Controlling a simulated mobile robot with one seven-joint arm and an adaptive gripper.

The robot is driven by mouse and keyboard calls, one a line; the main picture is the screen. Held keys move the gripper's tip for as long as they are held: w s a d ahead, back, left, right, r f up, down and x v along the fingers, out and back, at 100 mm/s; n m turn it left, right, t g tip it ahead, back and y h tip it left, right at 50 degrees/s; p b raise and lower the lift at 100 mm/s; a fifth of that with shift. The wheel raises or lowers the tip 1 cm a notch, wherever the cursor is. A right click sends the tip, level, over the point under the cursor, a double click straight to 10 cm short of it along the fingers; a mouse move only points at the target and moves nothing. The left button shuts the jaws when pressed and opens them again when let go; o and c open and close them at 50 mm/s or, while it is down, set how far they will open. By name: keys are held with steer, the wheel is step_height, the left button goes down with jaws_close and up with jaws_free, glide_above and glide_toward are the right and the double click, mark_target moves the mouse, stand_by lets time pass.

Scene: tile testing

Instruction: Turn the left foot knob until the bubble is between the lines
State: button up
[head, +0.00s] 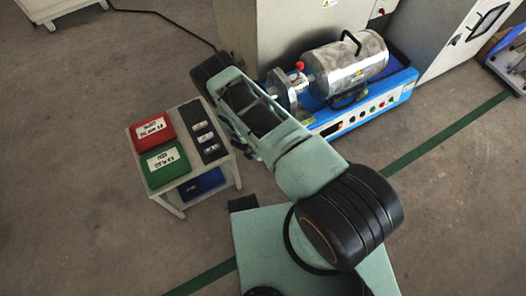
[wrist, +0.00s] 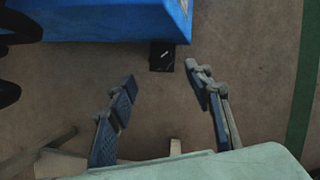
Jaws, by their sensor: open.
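The blue machine base (head: 335,117) carries a silver cylinder (head: 352,66) and stands at the upper right in the head view. Its blue end (wrist: 118,20) fills the top of the wrist view. A small black block (wrist: 162,60) with a pale mark shows just below the blue edge; I cannot tell whether it is the foot knob or the level. My gripper (wrist: 160,76) is open and empty, its fingers spread either side below that block. In the head view my arm hides the gripper and the base's near left corner. I cannot make out a bubble or lines.
A small table (head: 223,165) with a red box (head: 152,131), a green box (head: 165,165) and a dark strip (head: 203,130) stands left of my arm. A grey cabinet (head: 262,28) stands behind the machine. A green floor line (head: 440,135) crosses open floor on the right.

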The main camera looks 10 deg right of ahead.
steer(key=shift+v, duration=1.5)
